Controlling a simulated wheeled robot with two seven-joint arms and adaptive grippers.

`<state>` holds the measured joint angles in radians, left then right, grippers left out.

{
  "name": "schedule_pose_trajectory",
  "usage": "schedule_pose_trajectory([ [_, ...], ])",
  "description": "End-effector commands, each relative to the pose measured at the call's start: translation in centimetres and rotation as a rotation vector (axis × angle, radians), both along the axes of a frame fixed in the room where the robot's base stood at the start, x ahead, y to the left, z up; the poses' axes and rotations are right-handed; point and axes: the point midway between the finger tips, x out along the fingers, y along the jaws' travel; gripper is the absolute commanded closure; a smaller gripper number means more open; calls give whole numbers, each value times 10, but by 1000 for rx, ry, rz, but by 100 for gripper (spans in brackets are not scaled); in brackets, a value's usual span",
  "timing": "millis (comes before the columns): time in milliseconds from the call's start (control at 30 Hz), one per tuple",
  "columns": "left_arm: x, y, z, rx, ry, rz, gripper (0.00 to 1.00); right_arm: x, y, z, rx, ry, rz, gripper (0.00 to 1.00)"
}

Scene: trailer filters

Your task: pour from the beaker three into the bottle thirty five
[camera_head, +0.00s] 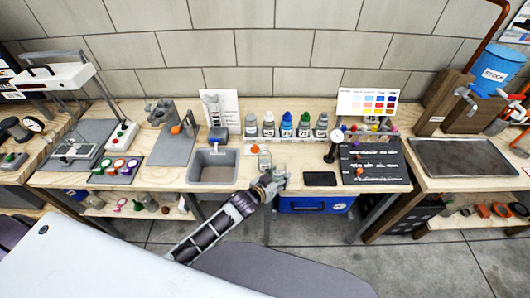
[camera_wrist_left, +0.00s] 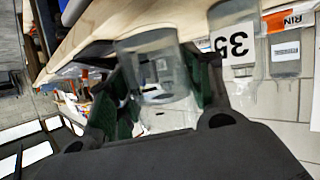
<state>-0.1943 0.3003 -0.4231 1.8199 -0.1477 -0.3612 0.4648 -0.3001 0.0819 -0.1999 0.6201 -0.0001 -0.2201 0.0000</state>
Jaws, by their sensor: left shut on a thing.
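The clear beaker (camera_wrist_left: 158,72) is held between the dark green finger pads of my left gripper (camera_wrist_left: 160,95) in the left wrist view. In the head view my left gripper (camera_head: 272,180) is at the table's front edge, with the beaker (camera_head: 265,160) showing small above it. Bottle thirty five (camera_wrist_left: 238,55), with a white label reading 35, is right of the beaker in the left wrist view, apart from it. In the head view the row of bottles stands behind the gripper; I cannot tell which is thirty five. Any contents of the beaker are unclear. My right gripper is not in view.
A grey sink (camera_head: 213,167) lies left of the gripper. Several capped bottles stand in a row, among them a blue one (camera_head: 286,125).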

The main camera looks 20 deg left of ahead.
Motion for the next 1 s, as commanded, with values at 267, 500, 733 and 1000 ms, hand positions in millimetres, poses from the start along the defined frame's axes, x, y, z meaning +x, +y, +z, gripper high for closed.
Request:
schedule_pose_trajectory([
  [267, -1, -2, -4, 50, -52, -1, 84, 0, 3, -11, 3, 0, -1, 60],
  [500, -2, -2, -4, 72, -73, -1, 84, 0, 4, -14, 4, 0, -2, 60],
  [733, -2, -2, -3, 76, -76, -2, 84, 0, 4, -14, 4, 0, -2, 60],
  [1000, -2, -2, -1, 75, -75, -1, 84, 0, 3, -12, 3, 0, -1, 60],
])
